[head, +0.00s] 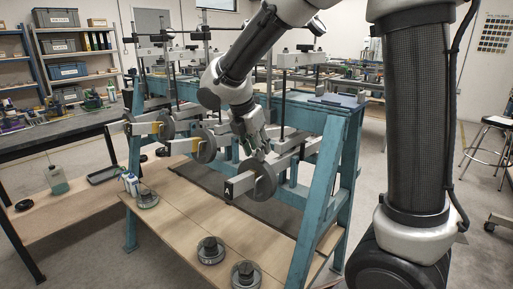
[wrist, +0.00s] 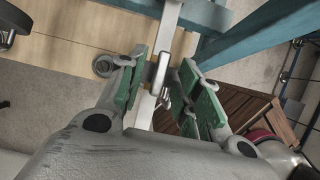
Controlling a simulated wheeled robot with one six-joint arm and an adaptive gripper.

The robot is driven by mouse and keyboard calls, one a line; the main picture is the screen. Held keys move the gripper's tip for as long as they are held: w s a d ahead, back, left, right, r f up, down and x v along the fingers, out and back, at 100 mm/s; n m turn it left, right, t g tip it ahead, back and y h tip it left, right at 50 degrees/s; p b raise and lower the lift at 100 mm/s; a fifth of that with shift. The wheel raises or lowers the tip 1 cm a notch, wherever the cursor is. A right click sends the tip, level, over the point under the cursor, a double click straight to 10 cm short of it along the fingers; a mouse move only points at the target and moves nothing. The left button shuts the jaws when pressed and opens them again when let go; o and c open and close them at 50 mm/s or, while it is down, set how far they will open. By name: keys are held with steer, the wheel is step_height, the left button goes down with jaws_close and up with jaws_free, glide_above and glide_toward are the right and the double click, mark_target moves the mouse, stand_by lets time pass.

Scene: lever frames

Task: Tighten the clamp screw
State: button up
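In the wrist view, a small bright metal clamp with a screw-like part (wrist: 163,98) sits on a pale lever beam (wrist: 170,22) that runs down between my fingers. My gripper (wrist: 165,62) has green-padded fingers, one on each side of the beam. They stand apart, and a gap shows between the clamp and the right finger. Contact on the left side is hard to tell. In the head view, my gripper (head: 258,148) reaches down to the nearest lever beam (head: 240,184), just behind a grey disc (head: 265,181). The clamp screw is too small to make out there.
The blue-green frame (head: 328,190) carries more levers with discs (head: 206,146) to the left. Loose round weights (head: 210,250) and bottles (head: 131,184) stand on the low wooden shelf (head: 175,228). A frame leg stands right of my gripper. A stool (head: 490,140) is at the far right.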

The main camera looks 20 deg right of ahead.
jaws_close()
steer(key=shift+m, duration=0.4)
steer(key=m+g, duration=0.1)
steer(key=m+h, duration=0.1)
steer(key=m, duration=0.1)
steer(key=shift+w+a+g, duration=0.1)
steer(key=shift+w+g, duration=0.1)
steer(key=shift+g, duration=0.2)
steer(key=m, duration=0.1)
steer(key=m+g, duration=0.1)
steer(key=m, duration=0.1)
steer(key=m+g, duration=0.1)
steer(key=m, duration=0.1)
steer(key=shift+w, duration=0.25)
steer(key=m+g, duration=0.2)
steer(key=m, duration=0.2)
steer(key=shift+w+y, duration=0.15)
steer(key=shift+y, duration=0.25)
steer(key=shift+w+d+m+g+y, duration=0.15)
steer(key=shift+m+g+y, duration=0.25)
steer(key=shift+m, duration=0.8)
steer(key=shift+d+m+g+y, duration=0.1)
steer(key=shift+m+g+y, duration=0.3)
steer(key=shift+m, duration=0.8)
